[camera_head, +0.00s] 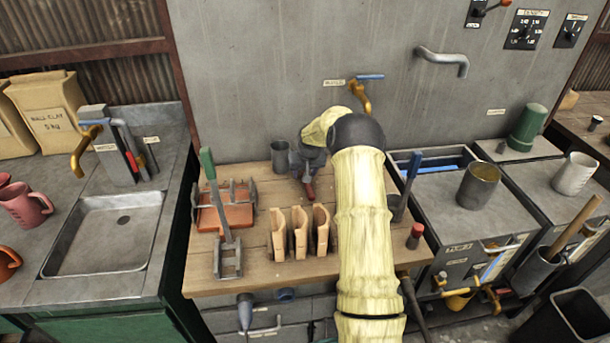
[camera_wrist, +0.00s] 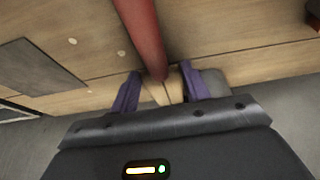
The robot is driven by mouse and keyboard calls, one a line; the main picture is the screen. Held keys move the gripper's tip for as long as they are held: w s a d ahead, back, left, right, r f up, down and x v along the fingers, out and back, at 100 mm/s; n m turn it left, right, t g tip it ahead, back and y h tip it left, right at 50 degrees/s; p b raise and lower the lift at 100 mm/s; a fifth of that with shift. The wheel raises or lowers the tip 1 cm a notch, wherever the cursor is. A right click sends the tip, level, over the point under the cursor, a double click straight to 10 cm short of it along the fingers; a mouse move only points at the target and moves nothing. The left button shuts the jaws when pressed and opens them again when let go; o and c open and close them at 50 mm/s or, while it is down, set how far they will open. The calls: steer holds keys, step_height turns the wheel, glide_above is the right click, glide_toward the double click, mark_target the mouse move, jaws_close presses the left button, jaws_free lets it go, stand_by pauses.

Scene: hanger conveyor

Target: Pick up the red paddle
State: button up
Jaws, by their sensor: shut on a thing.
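The red paddle (camera_head: 310,191) shows as a short red piece below my gripper (camera_head: 309,175) at the back middle of the wooden bench (camera_head: 262,282). In the wrist view the red paddle (camera_wrist: 143,35) runs from the top edge down to between the two purple fingers of my gripper (camera_wrist: 160,88). The fingers are shut on its near end, with tan surfaces beside it. The rest of the paddle is out of the wrist view, and my gripper partly hides it in the head view.
A grey cup (camera_head: 280,158) stands just left of my gripper. Several upright wooden pieces (camera_head: 299,232) stand in front of it. An orange tray (camera_head: 232,214) and a green-handled tool (camera_head: 207,163) are on the left. A brass tap (camera_head: 361,97) juts from the wall behind.

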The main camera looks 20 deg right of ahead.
step_height(320, 180, up, 11)
steer(key=s+a+b, duration=0.1)
steer(key=a+b, duration=0.3)
steer(key=a, duration=1.4)
steer(key=shift+s, duration=0.2)
